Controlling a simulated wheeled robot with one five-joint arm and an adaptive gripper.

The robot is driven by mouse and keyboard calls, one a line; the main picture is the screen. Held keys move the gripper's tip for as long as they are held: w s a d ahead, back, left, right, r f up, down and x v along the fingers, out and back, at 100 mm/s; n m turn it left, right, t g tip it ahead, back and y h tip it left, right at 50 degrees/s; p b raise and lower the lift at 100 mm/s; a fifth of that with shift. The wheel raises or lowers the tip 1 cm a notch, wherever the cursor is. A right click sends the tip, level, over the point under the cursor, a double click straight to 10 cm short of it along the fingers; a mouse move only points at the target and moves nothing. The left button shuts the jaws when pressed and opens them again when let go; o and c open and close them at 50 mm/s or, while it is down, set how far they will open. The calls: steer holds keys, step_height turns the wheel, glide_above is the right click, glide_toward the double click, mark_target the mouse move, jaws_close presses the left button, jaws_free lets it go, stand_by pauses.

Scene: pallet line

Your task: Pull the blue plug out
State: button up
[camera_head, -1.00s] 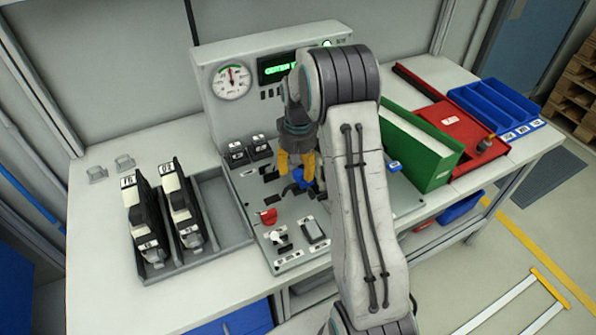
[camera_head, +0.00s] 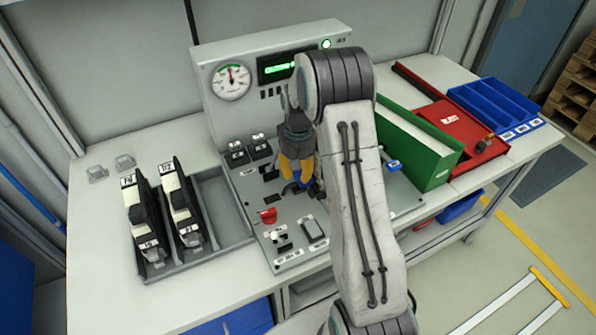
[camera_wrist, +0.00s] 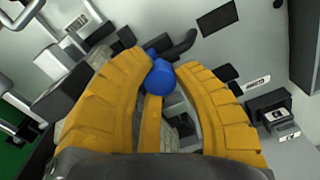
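The blue plug (camera_wrist: 160,77) shows as a blue cylinder between the yellow fingertips in the wrist view. In the head view a small part of the plug (camera_head: 290,188) shows below the fingers, low over the grey panel (camera_head: 345,222). My gripper (camera_head: 297,181) points down at the panel with its fingers drawn in. In the wrist view my gripper (camera_wrist: 166,68) has its fingertips against the plug from both sides. The plug's lower end and its socket are hidden, so I cannot tell whether it is seated.
A red knob (camera_head: 268,216) and small switches are nearby on the panel. A gauge and display console (camera_head: 240,112) stands behind. A green case (camera_head: 422,160) is at the right, and a grey tray (camera_head: 225,205) with black-and-white modules is at the left.

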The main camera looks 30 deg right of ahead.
jaws_close()
steer(key=shift+s+a+b, duration=0.1)
steer(key=shift+a+b, duration=0.4)
steer(key=shift+a, duration=1.05)
steer(key=o, duration=0.7)
jaws_free()
steer(key=shift+c, duration=0.2)
steer(key=shift+r, duration=0.55)
step_height(320, 180, up, 11)
steer(key=shift+f, duration=0.1)
